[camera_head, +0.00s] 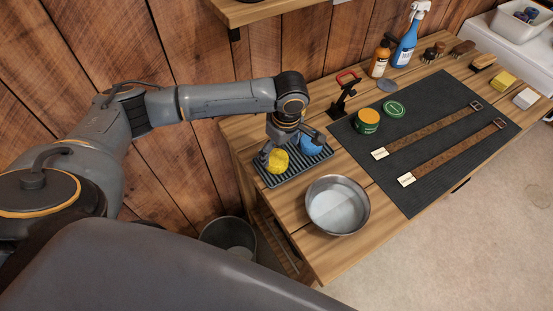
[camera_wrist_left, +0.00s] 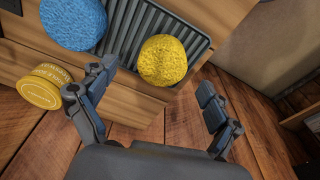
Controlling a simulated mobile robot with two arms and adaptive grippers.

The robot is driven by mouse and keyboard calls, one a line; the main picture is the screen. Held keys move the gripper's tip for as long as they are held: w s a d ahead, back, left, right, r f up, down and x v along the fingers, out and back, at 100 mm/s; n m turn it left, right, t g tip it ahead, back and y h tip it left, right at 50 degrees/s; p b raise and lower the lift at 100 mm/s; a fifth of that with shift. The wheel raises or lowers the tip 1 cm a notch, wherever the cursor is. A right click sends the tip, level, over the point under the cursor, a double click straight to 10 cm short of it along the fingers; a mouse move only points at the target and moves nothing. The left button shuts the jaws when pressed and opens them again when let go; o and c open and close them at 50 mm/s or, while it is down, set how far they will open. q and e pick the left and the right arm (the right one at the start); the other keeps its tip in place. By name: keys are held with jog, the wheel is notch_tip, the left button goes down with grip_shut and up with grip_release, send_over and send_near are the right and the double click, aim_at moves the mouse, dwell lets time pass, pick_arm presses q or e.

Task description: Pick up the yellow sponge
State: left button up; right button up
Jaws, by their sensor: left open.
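The yellow sponge (camera_head: 278,161) is a round, rough-textured piece on a dark ribbed rack (camera_head: 297,172) at the bench's left end. It also shows in the left wrist view (camera_wrist_left: 162,61), in front of and between my open fingers. In the left wrist view the gripper (camera_wrist_left: 157,97) is open and empty, with a clear gap around the sponge. My right gripper is not in view.
A blue sponge (camera_head: 311,146) lies beside the yellow one on the rack. A steel bowl (camera_head: 337,206) stands just right of the rack. A green and yellow tin (camera_head: 367,121) stands on a dark mat (camera_head: 428,135) with two leather straps. A bucket (camera_head: 229,236) is below.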

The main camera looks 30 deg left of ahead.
aim_at(277, 157)
pick_arm(q)
jog(key=f, duration=0.2)
jog(key=a+f+p, duration=0.1)
jog(key=shift+s+f, duration=0.1)
jog(key=shift+f, duration=0.8)
jog(key=c, duration=0.9)
